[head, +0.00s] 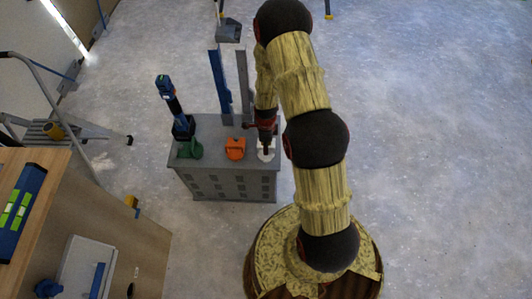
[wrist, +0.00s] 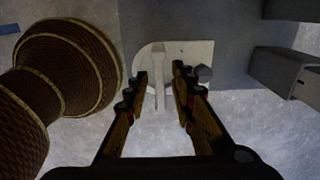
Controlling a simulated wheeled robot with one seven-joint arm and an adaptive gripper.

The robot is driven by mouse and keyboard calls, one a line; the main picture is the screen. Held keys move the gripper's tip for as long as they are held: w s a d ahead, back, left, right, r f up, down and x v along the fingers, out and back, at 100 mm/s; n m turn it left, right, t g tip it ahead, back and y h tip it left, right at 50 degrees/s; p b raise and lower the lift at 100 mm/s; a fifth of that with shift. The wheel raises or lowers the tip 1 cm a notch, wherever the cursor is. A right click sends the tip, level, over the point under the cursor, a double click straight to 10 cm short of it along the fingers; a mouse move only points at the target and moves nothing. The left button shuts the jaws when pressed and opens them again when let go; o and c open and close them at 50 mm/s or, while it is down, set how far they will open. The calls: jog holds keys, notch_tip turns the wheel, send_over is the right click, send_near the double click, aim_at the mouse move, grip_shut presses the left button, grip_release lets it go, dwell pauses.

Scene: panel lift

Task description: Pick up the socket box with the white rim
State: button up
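The white-rimmed socket box (head: 268,155) sits at the front right corner of the grey cabinet top (head: 212,150). In the head view my gripper (head: 266,141) is right over it and hides part of it. In the wrist view the white piece (wrist: 183,62) shows beyond and between the fingers, with a pale upright ridge in its middle. My gripper (wrist: 160,95) has its two fingers apart, with a gap between them. I cannot tell whether either finger touches the box.
An orange box (head: 235,148) stands just left of the white one, and a green item (head: 190,149) farther left. A blue and black drill (head: 173,105) and upright rails (head: 220,85) stand behind. A wooden bench (head: 125,215) is at lower left. The floor on the right is clear.

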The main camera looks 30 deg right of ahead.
grip_shut()
dwell(0.6)
